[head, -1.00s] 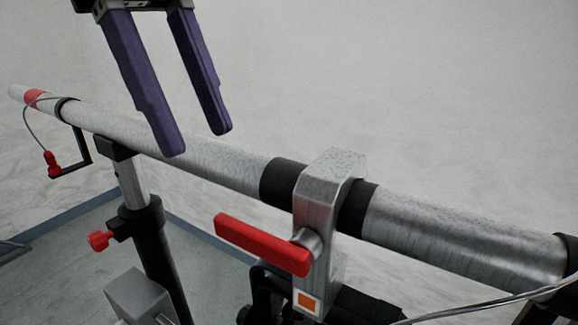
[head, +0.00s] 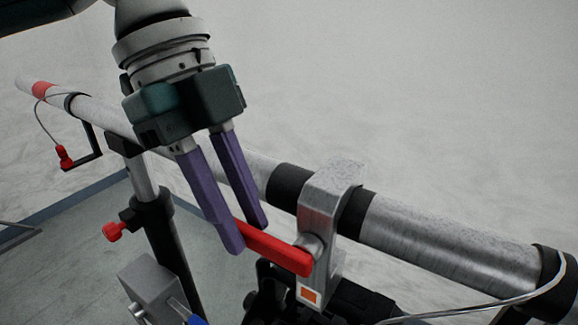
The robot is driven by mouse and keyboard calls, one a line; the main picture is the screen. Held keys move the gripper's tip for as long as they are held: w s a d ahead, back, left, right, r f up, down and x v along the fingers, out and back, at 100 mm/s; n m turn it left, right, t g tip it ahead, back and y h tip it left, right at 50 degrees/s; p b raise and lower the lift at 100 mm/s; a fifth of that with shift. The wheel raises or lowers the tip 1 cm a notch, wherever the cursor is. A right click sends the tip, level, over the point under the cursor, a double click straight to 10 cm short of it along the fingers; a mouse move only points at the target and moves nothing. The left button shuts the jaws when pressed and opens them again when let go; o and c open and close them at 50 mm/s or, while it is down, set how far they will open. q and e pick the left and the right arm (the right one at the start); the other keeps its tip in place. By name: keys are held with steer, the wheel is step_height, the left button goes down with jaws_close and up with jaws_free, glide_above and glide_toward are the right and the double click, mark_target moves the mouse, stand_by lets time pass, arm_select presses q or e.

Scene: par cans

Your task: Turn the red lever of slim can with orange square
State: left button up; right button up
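The red lever (head: 276,249) sticks out to the left from the metal clamp (head: 325,205) that hooks over the pipe. An orange square (head: 309,295) with a pale border is on the clamp's lower front. My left gripper (head: 248,240) points down with its purple fingers apart. The fingertips are at the lever's left end, one finger in front of it and hiding its tip. The other finger is on the far side. I cannot tell whether either touches the lever. The can below the clamp shows only as dark parts. My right gripper is not in view.
The long grey pipe (head: 430,236) runs from upper left to lower right on a black stand (head: 165,240) with a red knob (head: 113,231). A grey box (head: 152,285) is at the bottom left. A cable (head: 470,308) crosses the lower right.

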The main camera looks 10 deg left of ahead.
arm_select(q)
jaws_close()
stand_by(1.0)
